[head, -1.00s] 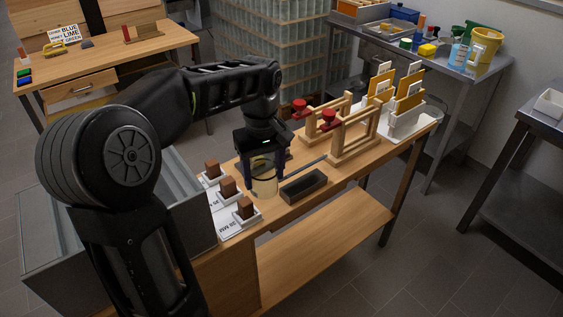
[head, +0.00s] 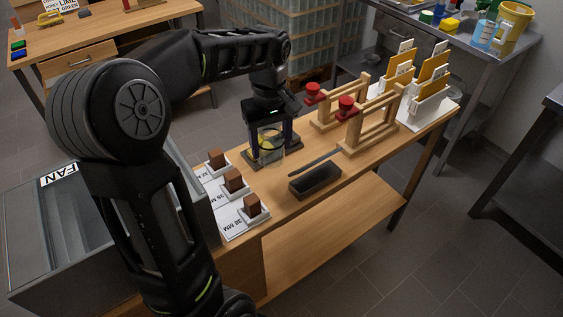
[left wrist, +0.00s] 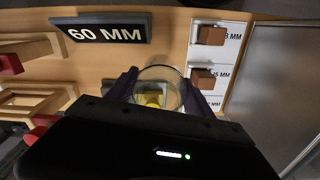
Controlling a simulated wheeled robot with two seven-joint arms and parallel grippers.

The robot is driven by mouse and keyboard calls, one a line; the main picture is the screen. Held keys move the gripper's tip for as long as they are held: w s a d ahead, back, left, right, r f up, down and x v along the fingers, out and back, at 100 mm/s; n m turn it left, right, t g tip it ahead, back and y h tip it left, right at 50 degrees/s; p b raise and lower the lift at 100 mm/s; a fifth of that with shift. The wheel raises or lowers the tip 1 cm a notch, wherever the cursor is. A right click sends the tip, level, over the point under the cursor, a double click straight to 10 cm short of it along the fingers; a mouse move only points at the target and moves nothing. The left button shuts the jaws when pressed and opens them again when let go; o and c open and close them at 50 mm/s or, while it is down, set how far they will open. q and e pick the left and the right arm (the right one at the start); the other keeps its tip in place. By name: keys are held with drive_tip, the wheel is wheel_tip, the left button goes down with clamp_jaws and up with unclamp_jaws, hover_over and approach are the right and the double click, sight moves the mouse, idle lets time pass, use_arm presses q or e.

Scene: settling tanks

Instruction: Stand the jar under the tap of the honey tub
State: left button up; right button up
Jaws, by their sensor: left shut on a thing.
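A clear glass jar (head: 271,150) is held upright between the fingers of my left gripper (head: 267,146), which is shut on it. The jar is at a dark flat base on the wooden bench; I cannot tell whether it touches. In the left wrist view the jar (left wrist: 160,82) shows between the dark fingers of the gripper (left wrist: 160,92), with something yellow seen through it. The gripper hides part of the dark base. I cannot make out a honey tub with a tap. My right gripper is not in view.
Brown blocks on white labelled stands (head: 234,181) line the bench's left end. A black tray (head: 316,181) lies near the front edge, with a dark bar behind it. Wooden frames with red knobs (head: 371,125) stand to the right. A yellow bucket (head: 515,28) is on the far table.

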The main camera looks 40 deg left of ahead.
sight(270, 130)
use_arm(q)
drive_tip(key=shift+f, duration=2.25)
drive_tip(key=shift+f+p, duration=0.35)
drive_tip(key=shift+f, duration=1.55)
drive_tip(key=shift+f, duration=0.1)
drive_tip(key=o, duration=1.5)
drive_tip(key=shift+o, duration=0.2)
wheel_tip(270, 130, up, 12)
drive_tip(key=shift+r, duration=0.15)
